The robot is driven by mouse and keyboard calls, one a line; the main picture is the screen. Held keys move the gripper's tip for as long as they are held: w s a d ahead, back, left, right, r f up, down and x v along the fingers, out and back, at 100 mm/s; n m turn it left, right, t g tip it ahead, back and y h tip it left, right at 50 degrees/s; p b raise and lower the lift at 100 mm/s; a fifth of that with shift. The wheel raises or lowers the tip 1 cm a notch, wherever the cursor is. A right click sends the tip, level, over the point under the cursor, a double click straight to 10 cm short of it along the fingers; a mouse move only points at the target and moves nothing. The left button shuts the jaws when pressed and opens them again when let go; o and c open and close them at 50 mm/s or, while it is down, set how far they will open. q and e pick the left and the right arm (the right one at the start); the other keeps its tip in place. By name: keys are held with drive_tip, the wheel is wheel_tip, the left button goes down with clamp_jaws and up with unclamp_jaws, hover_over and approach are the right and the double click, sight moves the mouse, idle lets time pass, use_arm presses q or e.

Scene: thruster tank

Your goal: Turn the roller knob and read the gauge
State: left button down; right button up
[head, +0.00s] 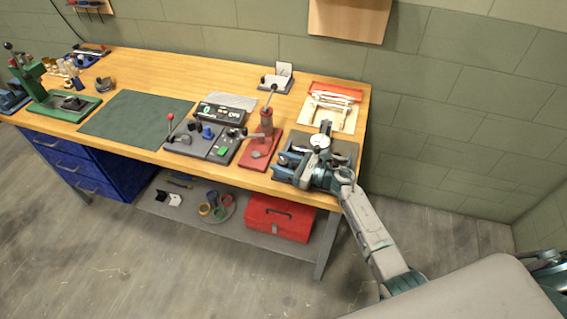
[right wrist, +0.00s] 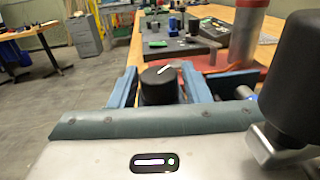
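My right gripper (head: 284,167) is at the front right edge of the workbench, beside a dark fixture (head: 345,150). A round white dial gauge (head: 319,141) stands on this fixture, its reading too small to make out. In the right wrist view, a black round knob (right wrist: 159,88) with a white line on top lies between the two blue fingers of my right gripper (right wrist: 160,78). The fingers are apart, and narrow gaps seem to show beside the knob. In the head view the gripper hides the knob. My left gripper is not in view.
A red press (head: 262,140) stands just left of the fixture. A grey panel (head: 205,140) with knobs, a digital display box (head: 222,112) and a green mat (head: 138,115) lie further left. A red toolbox (head: 280,218) sits on the lower shelf.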

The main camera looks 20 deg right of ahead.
drive_tip(key=shift+o, duration=0.5)
drive_tip(key=shift+f, duration=0.1)
drive_tip(key=shift+s+d+f, duration=0.15)
drive_tip(key=shift+s+d, duration=0.05)
drive_tip(key=b+v, duration=0.4)
drive_tip(key=v, duration=0.5)
drive_tip(key=shift+b, duration=0.3)
drive_tip(key=shift+s+d, duration=0.3)
drive_tip(key=shift+d, duration=0.1)
drive_tip(key=shift+r, duration=0.2)
